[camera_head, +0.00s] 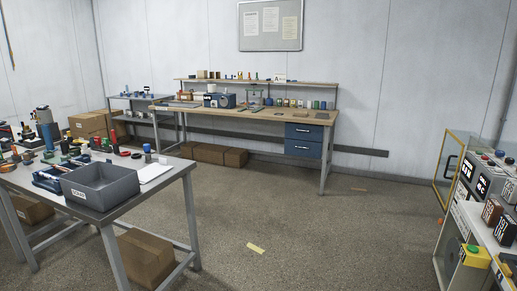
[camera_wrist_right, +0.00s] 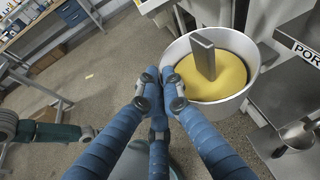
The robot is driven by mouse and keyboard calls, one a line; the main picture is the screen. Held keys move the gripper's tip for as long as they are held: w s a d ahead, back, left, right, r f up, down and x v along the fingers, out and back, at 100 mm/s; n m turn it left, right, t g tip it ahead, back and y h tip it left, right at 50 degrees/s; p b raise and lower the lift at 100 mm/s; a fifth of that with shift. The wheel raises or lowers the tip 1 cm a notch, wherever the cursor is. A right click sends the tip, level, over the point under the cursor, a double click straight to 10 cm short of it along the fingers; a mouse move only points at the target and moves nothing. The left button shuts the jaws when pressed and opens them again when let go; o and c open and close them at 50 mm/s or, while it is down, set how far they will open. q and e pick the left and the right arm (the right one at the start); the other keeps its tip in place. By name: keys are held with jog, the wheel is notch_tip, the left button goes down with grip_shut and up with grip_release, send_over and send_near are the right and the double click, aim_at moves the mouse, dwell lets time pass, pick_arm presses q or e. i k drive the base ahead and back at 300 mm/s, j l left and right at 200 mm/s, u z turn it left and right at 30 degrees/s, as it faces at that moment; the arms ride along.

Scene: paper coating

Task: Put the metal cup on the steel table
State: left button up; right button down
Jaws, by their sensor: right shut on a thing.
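In the right wrist view a round, pale metal cup (camera_wrist_right: 207,108) holds yellow material, with a flat grey bar standing up in it. My right gripper (camera_wrist_right: 163,78) has its blue fingers closed together at the cup's left rim. The fingertips partly hide the exact contact. In the head view a grey metal-framed table (camera_head: 120,212) stands at the left, with several things on its top. Neither of my grippers shows in the head view.
A grey bin (camera_head: 100,187) and small tools crowd the left table. A wooden workbench (camera_head: 240,114) stands at the back wall. Machines (camera_head: 480,200) stand at the right. In the wrist view a small metal bowl (camera_wrist_right: 299,136) is at the right. The middle floor is open.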

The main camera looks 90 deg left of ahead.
aim_at(28, 173)
jog(key=u, duration=3.55)
